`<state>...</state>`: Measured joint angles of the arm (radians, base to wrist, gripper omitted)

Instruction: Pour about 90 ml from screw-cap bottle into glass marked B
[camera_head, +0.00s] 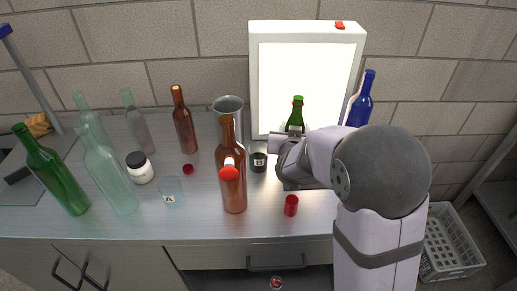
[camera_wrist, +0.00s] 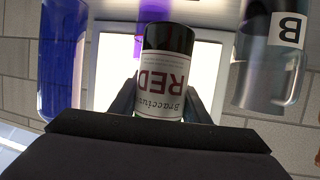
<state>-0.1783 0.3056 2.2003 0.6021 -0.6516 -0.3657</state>
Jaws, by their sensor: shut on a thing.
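My gripper (camera_head: 287,150) is shut on a green bottle (camera_head: 296,117) in front of the light panel. The bottle looks roughly upright, and my wrist hides its lower part in the head view. In the wrist view the bottle (camera_wrist: 165,75) stands between my fingers (camera_wrist: 163,98), with a white label reading "RED" upside down. I cannot tell whether its mouth is capped. The glass marked B (camera_head: 258,161) stands just left of my gripper, with a dark look inside. It also shows at the right of the wrist view (camera_wrist: 262,75). Its fill level is unclear.
A brown bottle (camera_head: 234,190) stands close in front of glass B, and a grey jug (camera_head: 228,106) behind it. A blue bottle (camera_head: 361,105) stands right of the bright panel (camera_head: 303,85). Glass A (camera_head: 172,193), a jar (camera_head: 140,168) and several bottles fill the left.

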